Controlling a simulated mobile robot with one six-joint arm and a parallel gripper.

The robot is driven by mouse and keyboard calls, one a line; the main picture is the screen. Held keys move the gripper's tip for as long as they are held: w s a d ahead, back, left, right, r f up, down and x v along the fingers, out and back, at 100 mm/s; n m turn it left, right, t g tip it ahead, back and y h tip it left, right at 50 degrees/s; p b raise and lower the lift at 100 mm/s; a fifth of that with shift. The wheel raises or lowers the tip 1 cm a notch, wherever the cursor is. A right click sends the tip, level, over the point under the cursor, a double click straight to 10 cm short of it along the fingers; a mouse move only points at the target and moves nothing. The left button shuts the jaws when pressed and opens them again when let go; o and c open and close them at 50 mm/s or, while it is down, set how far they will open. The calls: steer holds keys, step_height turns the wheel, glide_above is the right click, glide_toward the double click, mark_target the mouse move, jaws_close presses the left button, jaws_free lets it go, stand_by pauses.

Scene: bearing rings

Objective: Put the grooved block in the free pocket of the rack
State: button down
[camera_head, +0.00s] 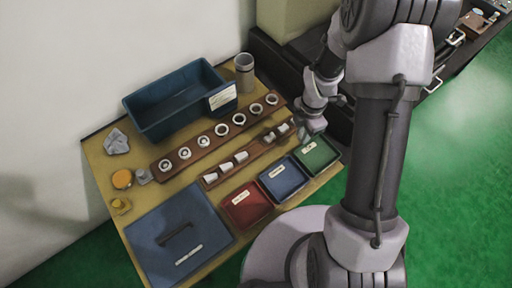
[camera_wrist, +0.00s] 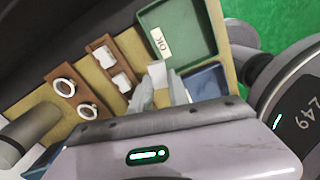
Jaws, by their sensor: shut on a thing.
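The grooved block (camera_wrist: 157,73) appears as a small whitish piece at my fingertips in the wrist view; its groove cannot be made out. My gripper (camera_wrist: 163,90) is shut on it, above the table between the wooden rack and the green tray. In the head view my gripper (camera_head: 309,126) is at the right end of the rack, and the held block cannot be made out there. The front wooden rack (camera_head: 255,151) bears several whitish blocks, with a gap right of its middle. In the wrist view part of the rack (camera_wrist: 114,69) is hidden by my gripper.
A back rack (camera_head: 169,163) holds several rings. Red (camera_head: 246,205), blue (camera_head: 283,179) and green (camera_head: 317,155) trays line the front edge. A deep blue bin (camera_head: 175,98) and grey cylinder (camera_head: 244,72) stand behind. A flat blue panel (camera_head: 180,235) lies at left.

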steer(key=shift+s+f+n, duration=0.35)
steer(key=shift+f+n, duration=0.4)
steer(key=shift+n, duration=0.45)
steer(key=b, duration=0.5)
glide_above(254, 150)
steer(key=shift+w+f, duration=0.1)
steer(key=shift+f, duration=0.85)
step_height(254, 150, down, 4)
steer(key=shift+r+b, duration=0.2)
steer(key=shift+b, duration=0.8)
steer(key=shift+r, duration=0.2)
steer(key=shift+f, duration=0.1)
steer(key=c, duration=1.3)
jaws_free()
steer(key=shift+o, duration=0.2)
